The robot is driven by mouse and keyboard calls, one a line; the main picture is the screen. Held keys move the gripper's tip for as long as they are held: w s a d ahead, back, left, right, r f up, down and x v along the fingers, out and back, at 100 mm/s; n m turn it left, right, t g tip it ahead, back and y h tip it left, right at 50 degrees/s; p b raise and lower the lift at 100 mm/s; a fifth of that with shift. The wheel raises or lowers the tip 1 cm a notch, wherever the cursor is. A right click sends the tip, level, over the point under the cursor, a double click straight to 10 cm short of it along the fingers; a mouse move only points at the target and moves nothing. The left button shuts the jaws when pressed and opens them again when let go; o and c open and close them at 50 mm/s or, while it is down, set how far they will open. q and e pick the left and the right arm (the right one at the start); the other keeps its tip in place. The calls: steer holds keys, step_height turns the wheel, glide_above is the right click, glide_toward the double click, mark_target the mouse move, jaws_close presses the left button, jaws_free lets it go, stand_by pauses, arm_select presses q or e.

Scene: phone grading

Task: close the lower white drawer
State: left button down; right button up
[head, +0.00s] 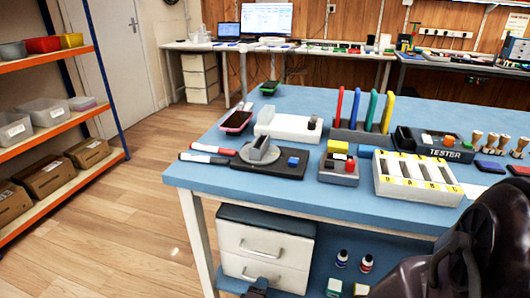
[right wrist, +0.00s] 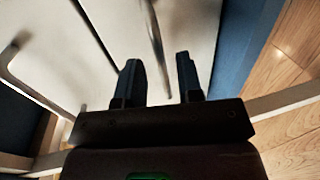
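The cabinet under the blue table has two white drawer fronts with metal handles. The lower white drawer (head: 265,276) is below the upper white drawer (head: 264,243) in the head view; I cannot tell how far it stands out. My right gripper (head: 257,287) shows as a small dark shape in front of the lower drawer, at the bottom edge. In the right wrist view my right gripper (right wrist: 160,80) is open and empty, its two dark fingers apart and pointing toward the white fronts. Contact with them cannot be told. My left gripper is not in view.
The blue table (head: 325,205) overhangs the cabinet, with its white leg (head: 196,235) at the left. Small bottles (head: 342,258) stand right of the cabinet. A shelf rack (head: 60,122) stands far left. Wooden floor (head: 120,235) is clear between rack and table.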

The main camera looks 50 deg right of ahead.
arm_select(q)
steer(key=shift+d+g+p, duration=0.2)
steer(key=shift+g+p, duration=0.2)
steer(key=shift+p, duration=0.3)
arm_select(e)
steer(key=v, duration=0.7)
steer(key=shift+s+a, duration=0.15)
steer(key=shift+a, duration=0.15)
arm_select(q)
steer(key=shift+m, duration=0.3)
arm_select(e)
steer(key=shift+r, duration=0.15)
